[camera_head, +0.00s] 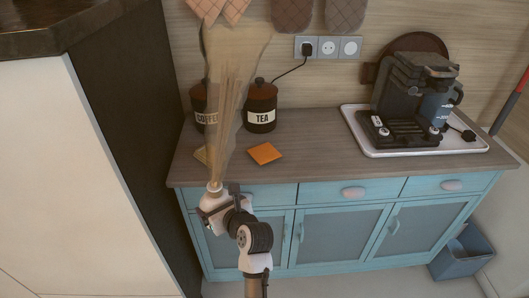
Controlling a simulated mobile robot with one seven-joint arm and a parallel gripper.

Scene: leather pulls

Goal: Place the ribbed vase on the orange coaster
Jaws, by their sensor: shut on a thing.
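The orange coaster (265,153) is a flat square, bare, near the front of the wooden counter. My gripper (214,196) is in front of the counter's front edge, left of and nearer than the coaster. The vase is apart from the coaster. The jaws' exact hold on it is hard to see.
The COFFEE canister (198,105) and TEA canister (261,108) stand behind. A coffee machine (405,105) sits on a white tray (365,146) at right. A tall dark panel (125,120) borders the counter's left. The middle counter is clear.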

